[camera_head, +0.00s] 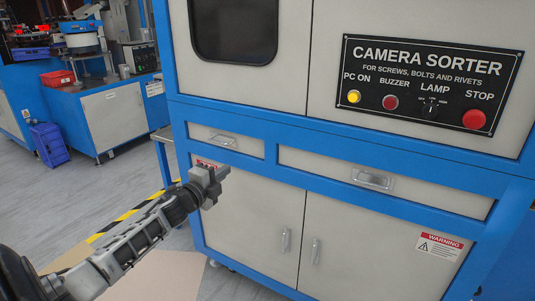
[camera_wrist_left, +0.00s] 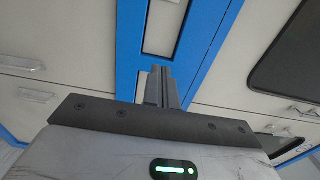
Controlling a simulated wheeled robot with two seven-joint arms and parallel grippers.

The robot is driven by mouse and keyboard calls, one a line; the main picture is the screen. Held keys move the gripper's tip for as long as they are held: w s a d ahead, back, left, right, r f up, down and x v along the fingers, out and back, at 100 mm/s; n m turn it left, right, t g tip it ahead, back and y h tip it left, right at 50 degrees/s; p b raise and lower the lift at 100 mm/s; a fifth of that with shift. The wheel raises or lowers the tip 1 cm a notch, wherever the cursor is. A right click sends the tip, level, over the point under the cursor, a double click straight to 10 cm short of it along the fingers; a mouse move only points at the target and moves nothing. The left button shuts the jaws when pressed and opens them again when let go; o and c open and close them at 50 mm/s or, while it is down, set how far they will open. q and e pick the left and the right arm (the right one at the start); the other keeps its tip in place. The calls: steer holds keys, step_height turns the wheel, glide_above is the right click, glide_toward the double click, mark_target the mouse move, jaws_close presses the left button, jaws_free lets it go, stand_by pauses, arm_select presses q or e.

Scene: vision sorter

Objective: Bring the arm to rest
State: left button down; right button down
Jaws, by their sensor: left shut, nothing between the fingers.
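My left gripper (camera_head: 220,173) reaches in from the lower left of the head view, in front of the blue and grey camera sorter cabinet (camera_head: 330,157). Its fingers are together with nothing between them. In the left wrist view the closed fingers (camera_wrist_left: 163,75) point at the cabinet's blue frame (camera_wrist_left: 127,40) and pale panels. Whether the fingertips touch the cabinet cannot be told; no contact shows. My right gripper is in neither view.
The control panel (camera_head: 430,85) has a yellow PC ON button (camera_head: 354,97), a red BUZZER button (camera_head: 390,102), a LAMP knob (camera_head: 430,107) and a red STOP button (camera_head: 474,119). Drawer handles (camera_head: 373,179) stick out below. Another blue workstation (camera_head: 112,115) stands at the back left.

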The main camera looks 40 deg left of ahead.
arm_select(q)
steer(key=s+d+f+n+g+h+p, duration=0.15)
steer(key=s+d+f+n, duration=0.3)
steer(key=d, duration=0.65)
steer(key=s+d+f+n+g+h+p, duration=0.1)
steer(key=s+d+f+n+g+p, duration=0.15)
steer(key=s+d+f, duration=0.6)
steer(key=s+d+r+n+g+h+p, duration=0.1)
steer(key=s+d+r+n, duration=0.1)
steer(key=d, duration=0.7)
steer(key=s+d+r+n+g+h+p, duration=0.1)
steer(key=s+d+n, duration=0.4)
steer(key=d, duration=0.5)
steer(key=s+r+g+h, duration=0.1)
steer(key=s, duration=0.1)
steer(key=shift+s+n, duration=0.3)
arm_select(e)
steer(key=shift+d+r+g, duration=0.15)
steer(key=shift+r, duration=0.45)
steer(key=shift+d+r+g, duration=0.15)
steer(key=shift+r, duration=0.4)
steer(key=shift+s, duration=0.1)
